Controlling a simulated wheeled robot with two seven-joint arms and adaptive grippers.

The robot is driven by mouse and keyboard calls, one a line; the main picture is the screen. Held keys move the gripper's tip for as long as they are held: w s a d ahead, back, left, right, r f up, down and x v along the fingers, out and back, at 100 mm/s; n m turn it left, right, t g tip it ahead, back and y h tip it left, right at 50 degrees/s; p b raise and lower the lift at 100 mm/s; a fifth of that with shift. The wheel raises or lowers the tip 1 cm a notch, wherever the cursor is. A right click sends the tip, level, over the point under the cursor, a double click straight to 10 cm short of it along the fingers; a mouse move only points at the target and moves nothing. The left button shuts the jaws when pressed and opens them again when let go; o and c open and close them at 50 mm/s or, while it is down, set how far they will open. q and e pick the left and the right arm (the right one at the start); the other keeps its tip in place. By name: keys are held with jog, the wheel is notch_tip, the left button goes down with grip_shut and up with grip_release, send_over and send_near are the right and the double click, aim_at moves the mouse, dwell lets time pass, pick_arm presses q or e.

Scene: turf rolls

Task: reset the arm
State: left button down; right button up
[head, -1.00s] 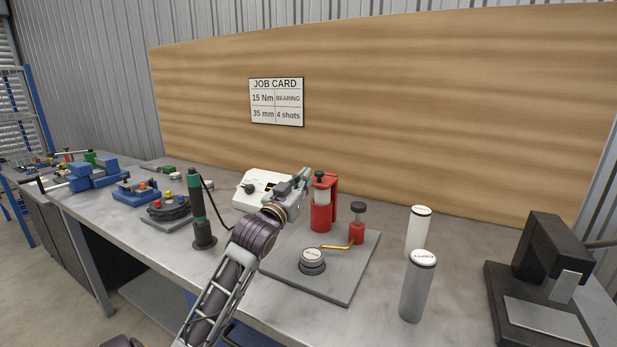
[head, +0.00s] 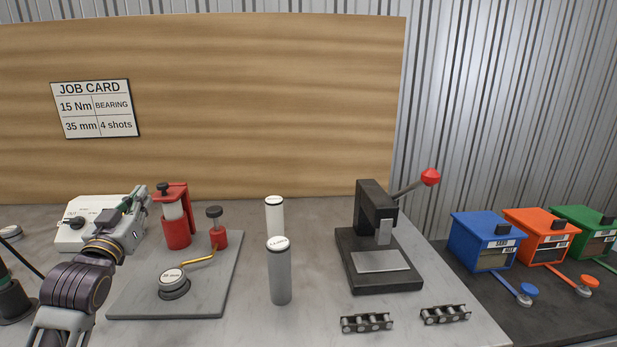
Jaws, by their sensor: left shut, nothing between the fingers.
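My left arm comes in from the lower left of the head view. Its gripper (head: 143,199) is shut and empty, in front of the white box with a dial (head: 75,236) and just left of the red pump-like device (head: 176,218). I cannot tell whether the fingertips touch either one. My right gripper is not in the view.
A grey plate (head: 216,288) holds a round silver-topped part (head: 173,284). White (head: 275,216) and grey (head: 280,275) cylinders stand right of it. A black press (head: 378,262) with a red-knobbed lever, chain pieces (head: 367,322) and coloured bins (head: 484,243) are further right.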

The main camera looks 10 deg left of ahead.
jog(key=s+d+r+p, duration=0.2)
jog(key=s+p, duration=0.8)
jog(key=p, duration=0.1)
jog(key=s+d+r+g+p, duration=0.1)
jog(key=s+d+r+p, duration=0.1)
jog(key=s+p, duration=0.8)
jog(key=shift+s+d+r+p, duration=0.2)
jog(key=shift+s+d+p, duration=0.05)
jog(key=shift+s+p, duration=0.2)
